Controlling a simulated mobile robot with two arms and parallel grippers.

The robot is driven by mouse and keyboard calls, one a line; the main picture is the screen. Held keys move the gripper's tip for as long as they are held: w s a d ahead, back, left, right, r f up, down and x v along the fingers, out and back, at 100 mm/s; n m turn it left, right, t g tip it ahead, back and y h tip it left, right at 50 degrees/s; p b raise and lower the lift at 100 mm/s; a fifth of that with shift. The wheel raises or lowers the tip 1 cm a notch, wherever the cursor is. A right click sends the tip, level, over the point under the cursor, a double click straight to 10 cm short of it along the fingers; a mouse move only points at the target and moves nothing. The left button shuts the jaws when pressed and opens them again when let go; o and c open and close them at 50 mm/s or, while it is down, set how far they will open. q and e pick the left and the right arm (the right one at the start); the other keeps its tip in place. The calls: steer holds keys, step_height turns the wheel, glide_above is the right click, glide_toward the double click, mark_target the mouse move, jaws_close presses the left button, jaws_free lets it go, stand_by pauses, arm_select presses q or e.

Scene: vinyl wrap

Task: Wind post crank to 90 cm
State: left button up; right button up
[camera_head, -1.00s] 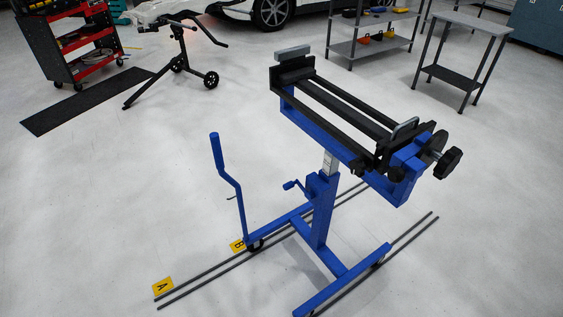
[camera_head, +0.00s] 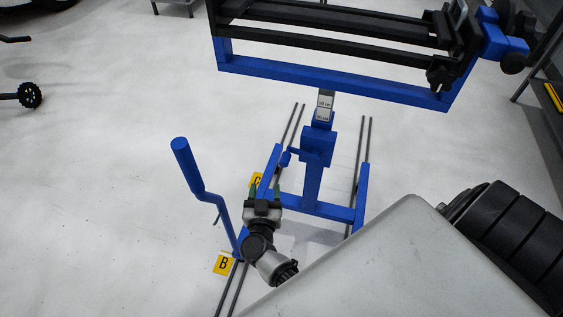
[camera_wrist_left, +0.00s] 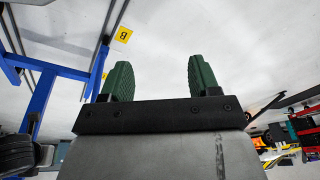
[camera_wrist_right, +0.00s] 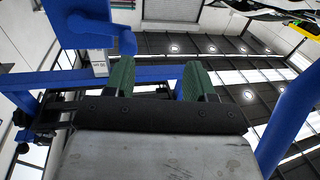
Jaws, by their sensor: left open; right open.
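The blue post (camera_head: 317,148) stands on a blue wheeled base, with a pale scale (camera_head: 325,104) at its top. The small cm markings are hard to read. The post crank (camera_head: 287,156) is a small blue handle on the post's left side. My right gripper (camera_head: 265,190) is open and empty, below and left of the crank and apart from it. In the right wrist view its green fingers (camera_wrist_right: 157,76) are spread, with the post's blue housing (camera_wrist_right: 88,28) up and left. My left gripper (camera_wrist_left: 158,78) is open and empty in the left wrist view.
A tall blue lever (camera_head: 190,170) rises close left of my right gripper. The black-topped blue machine frame (camera_head: 330,80) spans above the post. Floor rails run beneath, by yellow markers B (camera_head: 223,265) and C (camera_head: 256,180). Floor at left is mostly clear.

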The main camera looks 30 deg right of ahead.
mark_target(283, 165)
steer(key=w+d+m+g+h+b, duration=0.1)
steer(key=d, duration=0.2)
steer(key=w+d+r+m+g+h+b, duration=0.1)
steer(key=w+d, duration=0.1)
steer(key=d, duration=0.1)
steer(key=w+d+r+m+h+b, duration=0.1)
steer(key=d, duration=0.2)
steer(key=shift+w+d+r+g, duration=0.1)
steer(key=shift+w+d+g, duration=0.1)
steer(key=shift+g, duration=0.2)
arm_select(q)
steer(key=v, duration=0.8)
steer(key=shift+s+a+r+t, duration=0.2)
steer(key=shift+s+t, duration=0.2)
steer(key=shift+s, duration=0.05)
arm_select(e)
steer(key=shift+w+d, duration=0.5)
steer(key=shift+d, duration=0.05)
steer(key=shift+c, duration=0.3)
jaws_close()
